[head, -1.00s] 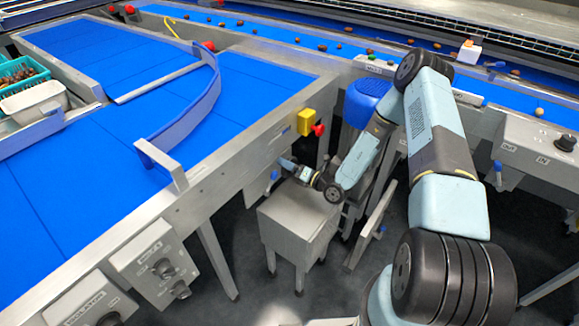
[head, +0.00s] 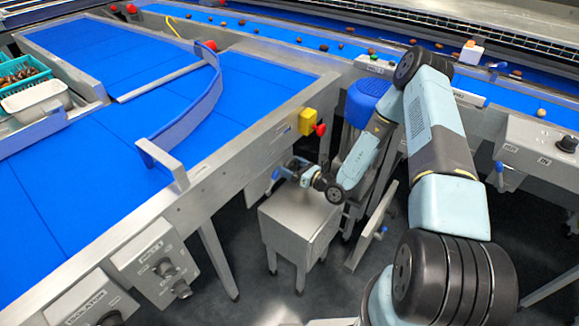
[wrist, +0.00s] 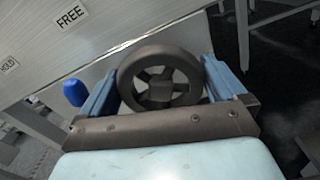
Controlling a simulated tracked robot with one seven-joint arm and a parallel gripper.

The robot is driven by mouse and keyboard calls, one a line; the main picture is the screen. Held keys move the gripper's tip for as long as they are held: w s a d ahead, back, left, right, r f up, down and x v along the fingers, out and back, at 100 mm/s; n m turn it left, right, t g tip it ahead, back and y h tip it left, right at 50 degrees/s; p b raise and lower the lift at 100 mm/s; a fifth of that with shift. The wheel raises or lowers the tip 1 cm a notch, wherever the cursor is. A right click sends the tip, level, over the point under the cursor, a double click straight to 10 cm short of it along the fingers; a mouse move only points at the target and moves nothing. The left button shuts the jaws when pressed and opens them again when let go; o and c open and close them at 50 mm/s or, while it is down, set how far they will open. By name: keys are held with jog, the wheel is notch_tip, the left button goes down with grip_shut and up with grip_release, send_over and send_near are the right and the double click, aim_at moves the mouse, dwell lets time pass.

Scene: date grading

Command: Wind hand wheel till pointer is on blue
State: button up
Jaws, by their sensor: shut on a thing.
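The hand wheel (wrist: 160,92) is dark, with a thick round rim and several spokes; it fills the middle of the wrist view. My gripper (wrist: 160,70) is shut on it, with a blue finger at each side of the rim. In the head view my gripper (head: 285,167) is small, beside the side frame of the blue belt table, above a grey metal box. The wheel is mostly hidden there by my gripper. I can see neither the pointer nor a blue mark for it in either view.
A blue knob (wrist: 75,92) sits left of the wheel, near the FREE label (wrist: 71,18) and HOLD label (wrist: 9,65). The grey box (head: 298,220) stands below my gripper. A yellow box with a red button (head: 320,129) is above it.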

jog(key=n, duration=0.7)
jog(key=shift+d+f, duration=0.1)
jog(key=n, duration=0.7)
jog(key=shift+s+f, duration=0.1)
jog(key=shift+s, duration=0.1)
jog(key=shift+a, duration=0.2)
jog(key=o, duration=0.6)
jog(key=v, duration=1.3)
jog(key=shift+s+d, duration=0.25)
jog(key=shift+d, duration=0.05)
